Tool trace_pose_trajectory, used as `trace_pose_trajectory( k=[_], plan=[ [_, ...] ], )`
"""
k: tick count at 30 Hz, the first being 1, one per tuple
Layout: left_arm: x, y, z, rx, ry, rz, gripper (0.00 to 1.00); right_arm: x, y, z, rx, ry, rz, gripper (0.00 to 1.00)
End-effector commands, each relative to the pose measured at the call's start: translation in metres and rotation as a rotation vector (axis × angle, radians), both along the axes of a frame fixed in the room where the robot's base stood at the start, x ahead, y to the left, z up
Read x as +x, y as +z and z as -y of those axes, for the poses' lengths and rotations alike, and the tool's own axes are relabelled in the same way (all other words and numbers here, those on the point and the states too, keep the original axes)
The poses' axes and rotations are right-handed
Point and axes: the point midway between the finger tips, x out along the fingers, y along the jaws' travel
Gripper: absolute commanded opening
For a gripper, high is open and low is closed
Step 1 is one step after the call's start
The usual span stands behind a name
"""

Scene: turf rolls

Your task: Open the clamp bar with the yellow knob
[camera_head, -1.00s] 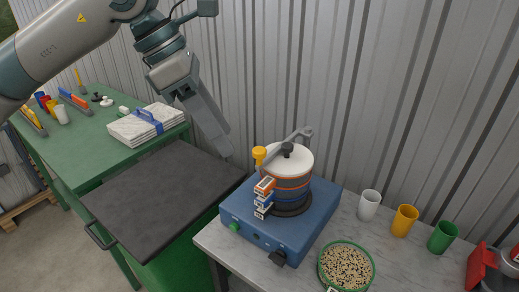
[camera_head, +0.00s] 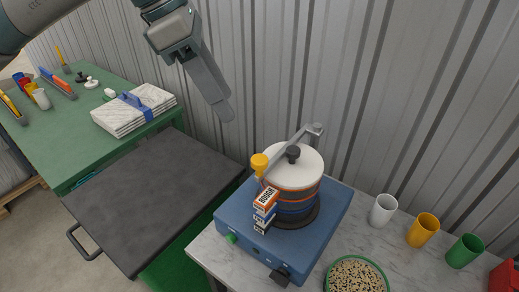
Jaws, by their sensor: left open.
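The clamp bar (camera_head: 301,143) is a grey metal bar lying across the white lid (camera_head: 285,172) of a stacked sieve set on a blue shaker base (camera_head: 245,218). Its yellow knob (camera_head: 259,162) is at the near left end of the bar, and the other end meets a post at the back right. A black knob (camera_head: 293,153) sits at the middle of the bar. My left gripper (camera_head: 226,113) is above and to the left of the yellow knob, apart from it, pointing down. It is open, though its fingers overlap in this view. My right gripper is out of view.
A bowl of seeds (camera_head: 355,276) and white, yellow and green cups (camera_head: 465,251) stand to the right. A dark flat surface (camera_head: 150,200) lies left. The corrugated wall is close behind.

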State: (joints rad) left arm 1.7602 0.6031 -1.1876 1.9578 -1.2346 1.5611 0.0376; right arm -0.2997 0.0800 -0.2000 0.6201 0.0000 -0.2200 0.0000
Motion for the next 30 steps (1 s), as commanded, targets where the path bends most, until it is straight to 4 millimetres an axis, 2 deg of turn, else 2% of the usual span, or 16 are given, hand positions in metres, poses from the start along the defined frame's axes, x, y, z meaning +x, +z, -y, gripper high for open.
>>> trace_pose_trajectory(
  k=[14,20,27,30],
  plan=[
    [0.0,-0.007,0.002,0.001,0.0,-0.001,0.44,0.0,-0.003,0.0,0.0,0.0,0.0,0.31],
    [0.001,-0.028,0.01,0.001,-0.001,-0.001,0.44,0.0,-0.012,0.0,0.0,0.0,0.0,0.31],
    [0.003,-0.065,0.025,0.001,-0.002,-0.002,0.44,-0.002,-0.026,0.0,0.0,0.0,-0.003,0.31],
    [0.004,-0.082,0.032,0.002,-0.001,-0.002,0.44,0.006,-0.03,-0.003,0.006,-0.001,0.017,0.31]
  ],
)
